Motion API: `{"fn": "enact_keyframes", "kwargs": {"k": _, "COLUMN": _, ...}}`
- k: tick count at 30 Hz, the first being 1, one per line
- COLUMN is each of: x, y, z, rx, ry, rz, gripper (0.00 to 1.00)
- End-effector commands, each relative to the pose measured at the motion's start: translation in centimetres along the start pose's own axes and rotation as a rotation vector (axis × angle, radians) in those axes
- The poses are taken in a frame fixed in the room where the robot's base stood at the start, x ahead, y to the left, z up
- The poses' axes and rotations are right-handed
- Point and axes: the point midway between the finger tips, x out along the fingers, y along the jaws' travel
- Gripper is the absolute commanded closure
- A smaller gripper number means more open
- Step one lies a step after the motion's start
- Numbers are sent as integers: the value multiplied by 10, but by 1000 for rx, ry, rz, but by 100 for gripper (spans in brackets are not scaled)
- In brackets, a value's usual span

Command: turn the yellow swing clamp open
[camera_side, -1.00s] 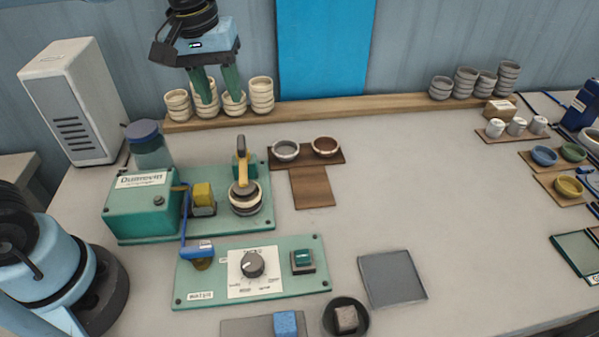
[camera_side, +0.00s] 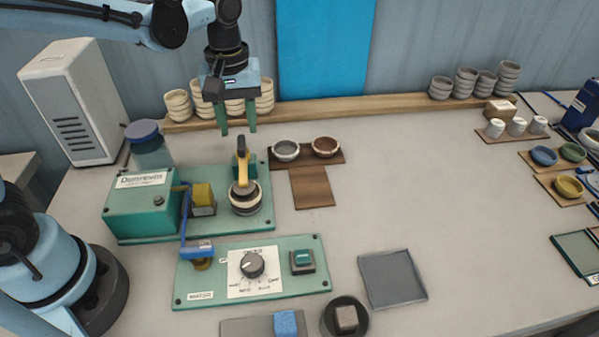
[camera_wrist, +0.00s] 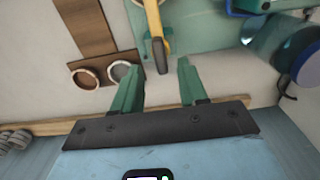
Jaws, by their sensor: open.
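The yellow swing clamp (camera_side: 242,166) stands at the back of the green dryer base, its arm reaching forward over a round stacked piece (camera_side: 245,198). In the wrist view the yellow clamp arm (camera_wrist: 156,38) lies ahead of my fingertips, a dark grip on its near end. My gripper (camera_side: 237,132) has two green fingers pointing down, above and just behind the clamp, apart from it. In the wrist view my gripper (camera_wrist: 157,72) is open with nothing between the fingers.
A green box (camera_side: 142,208) with a blue lever stands left of the clamp. Two small bowls on a brown board (camera_side: 315,196) are to the right. A shelf of cream cups (camera_side: 178,104) is behind my gripper. A dial panel (camera_side: 303,284) is in front.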

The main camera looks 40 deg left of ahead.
Motion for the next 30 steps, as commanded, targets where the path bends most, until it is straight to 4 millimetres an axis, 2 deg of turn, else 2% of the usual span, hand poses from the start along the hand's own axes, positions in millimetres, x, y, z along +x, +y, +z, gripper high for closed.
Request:
{"fn": "enact_keyframes", "kwargs": {"k": 3, "x": 16, "y": 0, "z": 0, "rx": 0, "ry": 0, "rz": 1, "gripper": 57}}
{"fn": "enact_keyframes", "kwargs": {"k": 9, "x": 34, "y": 0, "z": 0, "rx": 1, "ry": 0, "rz": 1, "gripper": 57}}
{"fn": "enact_keyframes", "kwargs": {"k": 21, "x": 39, "y": 0, "z": 0, "rx": 1, "ry": 0, "rz": 1, "gripper": 57}}
{"fn": "enact_keyframes", "kwargs": {"k": 30, "x": 39, "y": 0, "z": 0, "rx": 1, "ry": 0, "rz": 1, "gripper": 100}}
